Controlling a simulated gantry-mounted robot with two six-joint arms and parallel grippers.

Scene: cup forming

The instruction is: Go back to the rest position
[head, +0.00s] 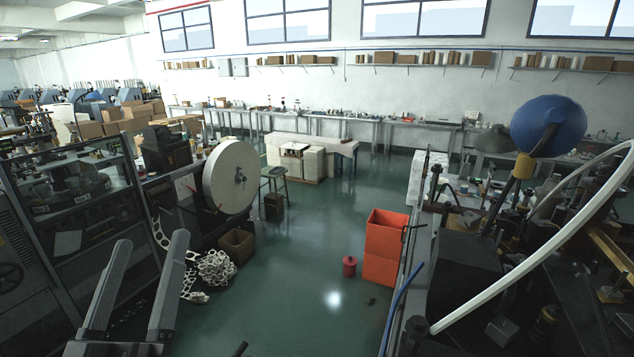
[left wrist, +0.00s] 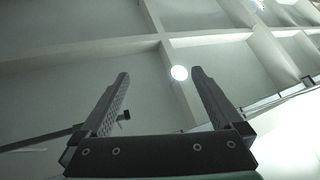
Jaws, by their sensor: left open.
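My left gripper (head: 150,240) is at the lower left of the head view, with its two grey fingers pointing up and wide apart. In the left wrist view the left gripper (left wrist: 160,74) is open and empty. Only the ceiling and a bright round lamp show between and beyond its fingers. My right gripper does not show in either view.
A machine with a large white reel (head: 230,177) stands at left, with a cardboard box (head: 236,245) and white scrap (head: 215,268) below. A cluttered machine fills the right.

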